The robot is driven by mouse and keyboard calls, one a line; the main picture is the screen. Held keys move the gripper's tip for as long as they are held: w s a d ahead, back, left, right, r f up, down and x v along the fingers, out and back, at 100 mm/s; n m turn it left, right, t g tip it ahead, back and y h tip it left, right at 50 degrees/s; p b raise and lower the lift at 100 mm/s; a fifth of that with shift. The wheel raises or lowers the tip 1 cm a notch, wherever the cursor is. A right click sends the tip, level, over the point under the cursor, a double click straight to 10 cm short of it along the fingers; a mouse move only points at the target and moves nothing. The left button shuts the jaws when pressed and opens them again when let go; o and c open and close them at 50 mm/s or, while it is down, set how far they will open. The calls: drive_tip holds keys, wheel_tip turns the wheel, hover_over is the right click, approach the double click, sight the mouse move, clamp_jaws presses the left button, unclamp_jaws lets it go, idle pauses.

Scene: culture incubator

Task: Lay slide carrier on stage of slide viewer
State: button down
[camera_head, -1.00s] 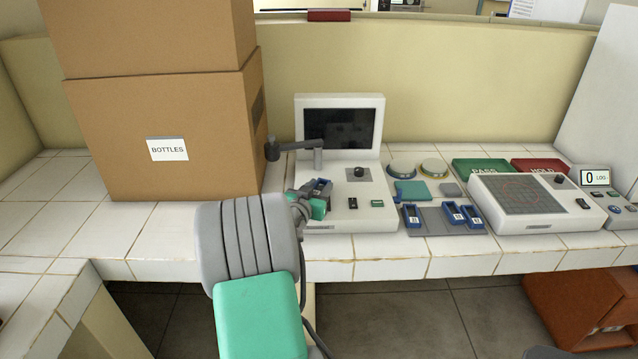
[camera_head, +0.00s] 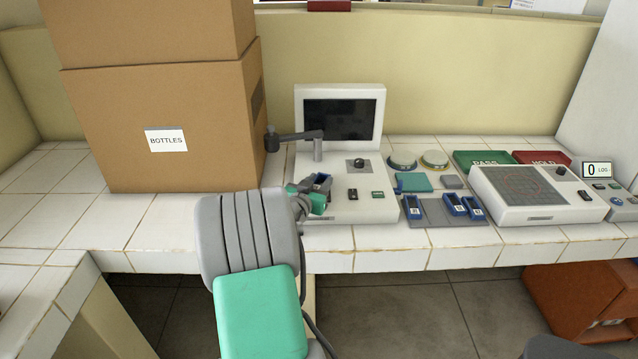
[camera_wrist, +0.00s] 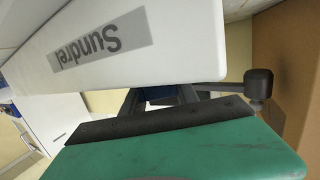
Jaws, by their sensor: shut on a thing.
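My gripper (camera_head: 318,192) is shut on a blue slide carrier (camera_head: 321,180), held over the front left part of the slide viewer (camera_head: 365,209). The viewer is a white desktop unit with an upright dark screen, a black knob and small buttons. My gripper hides the surface below the carrier, so I cannot tell whether the carrier touches it. In the wrist view a white face lettered "Sundrel" (camera_wrist: 98,50), seemingly the viewer's front, is close to the dark fingers. The carrier is mostly hidden there.
A dark jointed arm (camera_head: 296,136) reaches over the viewer's left side, beside stacked cardboard boxes (camera_head: 166,110). Right of the viewer is a grey rack (camera_head: 434,214) with three blue carriers. Beyond are PASS (camera_head: 484,160) and HOLD (camera_head: 540,157) trays and another white device (camera_head: 530,198).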

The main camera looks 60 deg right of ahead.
drive_tip(key=shift+f, duration=0.15)
drive_tip(key=c, duration=0.9)
unclamp_jaws()
drive_tip(key=shift+o, duration=0.2)
